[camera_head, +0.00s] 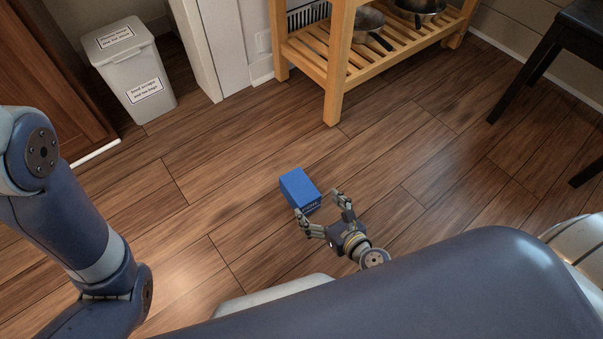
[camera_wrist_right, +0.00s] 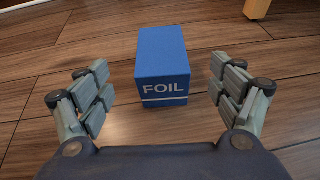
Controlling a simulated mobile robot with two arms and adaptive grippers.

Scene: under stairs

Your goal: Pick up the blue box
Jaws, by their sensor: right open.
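The blue box (camera_head: 298,188) stands on the wooden floor in the head view, near the middle. In the right wrist view the blue box (camera_wrist_right: 162,68) shows the white word FOIL on its near face. My right gripper (camera_head: 318,205) is open at the near side of the box. In the right wrist view its fingers (camera_wrist_right: 160,92) are spread to the left and right of the box's near end, with gaps on both sides. My left arm comes in at the left of the head view, but its gripper is out of the picture.
A wooden shelf unit (camera_head: 337,70) with pans stands behind the box. A white bin (camera_head: 135,75) stands at the upper left, beside a brown wooden cabinet (camera_head: 45,75). A dark stool (camera_head: 555,55) is at the right. The floor around the box is clear.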

